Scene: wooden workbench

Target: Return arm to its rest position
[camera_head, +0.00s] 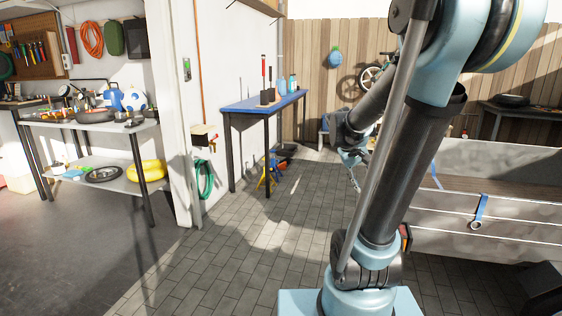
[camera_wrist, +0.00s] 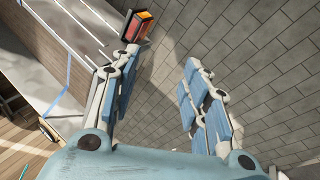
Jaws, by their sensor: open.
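My gripper (camera_wrist: 163,62) is open in the wrist view, its two blue-padded fingers apart and nothing between them. Grey paving shows below and beyond it. In the head view my gripper (camera_head: 355,160) is small and partly hidden behind my own arm links. My arm rises from its base at the lower middle, and its upper part fills the top right.
A grey trailer (camera_head: 490,222) with a blue strap stands at right; its red-orange light (camera_wrist: 137,25) is close to the left finger in the wrist view. A blue table (camera_head: 262,103) stands by the wall and a loaded shelf (camera_head: 50,122) at left. Paving between is clear.

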